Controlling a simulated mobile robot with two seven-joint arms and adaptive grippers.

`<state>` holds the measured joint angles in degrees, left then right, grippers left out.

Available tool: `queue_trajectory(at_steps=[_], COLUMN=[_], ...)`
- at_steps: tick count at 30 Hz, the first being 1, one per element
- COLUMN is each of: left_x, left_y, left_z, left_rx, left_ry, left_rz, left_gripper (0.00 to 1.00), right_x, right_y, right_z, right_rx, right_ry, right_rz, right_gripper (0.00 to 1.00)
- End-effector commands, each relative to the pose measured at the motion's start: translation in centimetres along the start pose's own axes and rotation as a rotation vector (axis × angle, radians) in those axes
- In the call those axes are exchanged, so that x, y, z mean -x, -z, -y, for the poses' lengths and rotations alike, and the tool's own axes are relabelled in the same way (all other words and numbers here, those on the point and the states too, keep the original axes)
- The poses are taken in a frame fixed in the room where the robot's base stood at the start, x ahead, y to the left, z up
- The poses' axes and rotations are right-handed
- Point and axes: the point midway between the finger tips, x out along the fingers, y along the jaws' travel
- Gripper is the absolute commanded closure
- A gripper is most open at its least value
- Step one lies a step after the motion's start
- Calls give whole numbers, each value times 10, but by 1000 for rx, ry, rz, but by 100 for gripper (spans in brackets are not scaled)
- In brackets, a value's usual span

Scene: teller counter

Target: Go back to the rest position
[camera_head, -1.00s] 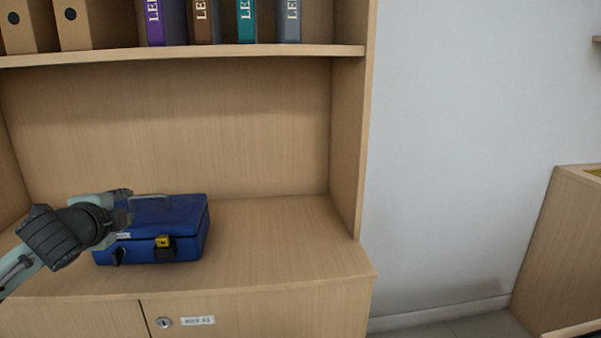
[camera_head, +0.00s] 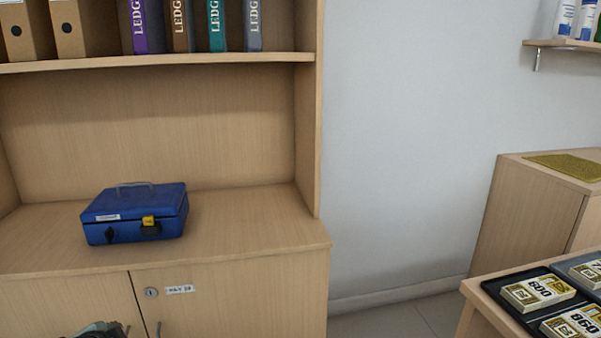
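A blue cash box (camera_head: 138,214) with a grey top handle and a yellow tag at its front stands shut on the cabinet top (camera_head: 240,230), at the left of the view. Part of my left gripper (camera_head: 102,330) shows at the bottom edge, in front of the cabinet doors and below the box, apart from it. Its fingertips are too cut off to tell whether it is open or shut. My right gripper is out of view.
Ledger binders (camera_head: 196,25) stand on the shelf (camera_head: 160,63) above. At the lower right, a desk (camera_head: 478,296) bears dark trays with banknote bundles (camera_head: 538,292). A wooden cabinet (camera_head: 524,208) and a wall shelf (camera_head: 560,43) are at the right. Bare floor (camera_head: 400,322) lies between.

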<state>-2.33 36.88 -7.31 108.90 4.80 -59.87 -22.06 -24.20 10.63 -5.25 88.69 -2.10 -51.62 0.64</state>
Motion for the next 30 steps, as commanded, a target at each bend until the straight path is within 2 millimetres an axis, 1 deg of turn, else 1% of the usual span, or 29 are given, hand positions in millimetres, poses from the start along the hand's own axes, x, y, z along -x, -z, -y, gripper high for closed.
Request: queue_trajectory(at_steps=[1,2,3,5,6,8,9,11,12,15,18,20,30], left_x=[-11,-16,-21,-26,-27,-26,-23,-17,-12,3,16,23,23], left_y=[-19,-29,-42,-61,-74,-92,-104,-122,-132,-153,-167,-172,-173], left_z=[-42,-62,-90,-132,-160,-203,-231,-271,-296,-350,-387,-402,-403], left_rx=[60,93,136,200,240,300,339,392,426,496,543,561,563], left_ry=[-58,-84,-119,-169,-200,-247,-277,-316,-340,-390,-423,-435,-437], left_rz=[36,55,80,123,151,197,228,275,305,371,420,440,442], left_gripper=[70,70,70,70,70,70,70,70,70,70,70,70,70], right_x=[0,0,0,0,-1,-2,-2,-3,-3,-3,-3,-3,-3], right_y=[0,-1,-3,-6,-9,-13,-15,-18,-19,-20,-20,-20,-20], right_z=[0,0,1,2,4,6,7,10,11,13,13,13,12], right_rx=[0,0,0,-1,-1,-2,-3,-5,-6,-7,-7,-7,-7], right_ry=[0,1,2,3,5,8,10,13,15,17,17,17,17], right_rz=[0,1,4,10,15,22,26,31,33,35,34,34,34], right_gripper=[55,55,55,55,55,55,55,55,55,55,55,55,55])
